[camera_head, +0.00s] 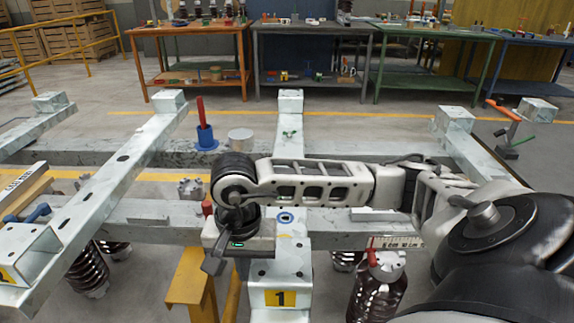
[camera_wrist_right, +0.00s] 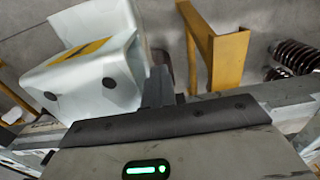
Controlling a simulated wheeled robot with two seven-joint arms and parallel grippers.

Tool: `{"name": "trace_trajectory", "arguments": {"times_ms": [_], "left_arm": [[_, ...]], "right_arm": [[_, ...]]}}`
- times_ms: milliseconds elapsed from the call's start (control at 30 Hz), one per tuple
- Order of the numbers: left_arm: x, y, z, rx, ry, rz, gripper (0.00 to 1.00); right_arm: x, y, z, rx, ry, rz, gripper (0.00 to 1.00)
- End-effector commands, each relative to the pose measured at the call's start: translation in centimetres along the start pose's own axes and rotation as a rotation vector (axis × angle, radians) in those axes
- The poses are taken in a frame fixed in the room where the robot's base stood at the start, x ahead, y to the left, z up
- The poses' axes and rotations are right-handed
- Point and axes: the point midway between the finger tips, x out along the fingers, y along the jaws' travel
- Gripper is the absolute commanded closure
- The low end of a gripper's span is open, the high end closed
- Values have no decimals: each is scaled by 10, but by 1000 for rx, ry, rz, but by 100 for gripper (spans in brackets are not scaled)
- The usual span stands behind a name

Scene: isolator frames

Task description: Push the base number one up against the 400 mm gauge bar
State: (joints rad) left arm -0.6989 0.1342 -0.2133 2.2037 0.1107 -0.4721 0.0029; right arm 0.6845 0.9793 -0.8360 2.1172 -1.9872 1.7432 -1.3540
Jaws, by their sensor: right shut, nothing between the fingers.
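Base number one is a pale steel beam (camera_head: 280,270) with a yellow "1" plate at its near end, lying lengthwise across two cross beams. In the right wrist view its near end (camera_wrist_right: 112,82) shows two dark holes and part of the yellow plate. My right gripper (camera_head: 212,264) is shut and empty, close by the left side of that near end. Its fingers (camera_wrist_right: 157,86) look right beside the end; I cannot tell whether they touch. A bar with a white lettered label (camera_head: 22,184) at the far left may be the gauge bar; its text is unclear. My left gripper is out of view.
A second pale beam (camera_head: 105,193) runs diagonally at left. A yellow stand (camera_head: 190,280) is below my gripper. A dark insulator (camera_head: 378,290) stands at right.

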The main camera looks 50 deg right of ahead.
Motion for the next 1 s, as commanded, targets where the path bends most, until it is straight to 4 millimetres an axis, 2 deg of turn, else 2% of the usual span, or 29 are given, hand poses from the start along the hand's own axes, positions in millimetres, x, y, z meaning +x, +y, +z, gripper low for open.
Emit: {"name": "trace_trajectory", "arguments": {"times_ms": [367,1000], "left_arm": [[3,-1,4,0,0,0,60],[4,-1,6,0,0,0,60]], "right_arm": [[1,19,-1,2,2,18,100],[1,25,-1,1,1,19,100]]}}
